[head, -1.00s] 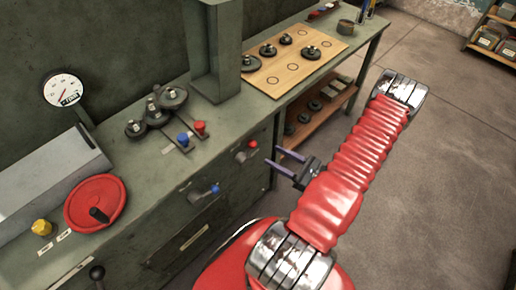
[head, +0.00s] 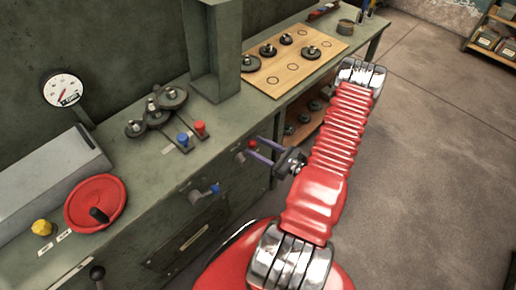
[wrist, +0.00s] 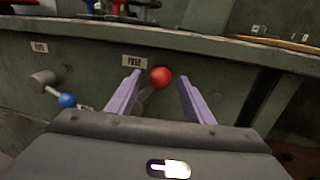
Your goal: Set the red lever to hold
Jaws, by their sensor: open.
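The red lever (head: 252,144) is on the grey cabinet's front face, a short arm ending in a red ball. In the wrist view its red ball (wrist: 160,77) shows between my two fingers, closer to the left one, with the arm running down and left from it. A small label plate (wrist: 134,62) sits just above; its print is too blurred to read surely. My gripper (head: 254,147) is open, its purple fingers pointing at the cabinet front around the ball. I cannot tell whether a finger touches it. The lever's pivot is partly hidden.
A blue-knobbed lever (head: 214,188) sits to the left on the same front face. On the bench top are a blue knob (head: 183,139), a red knob (head: 200,127), a red handwheel (head: 95,203) and a wooden board (head: 283,83). The floor at right is clear.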

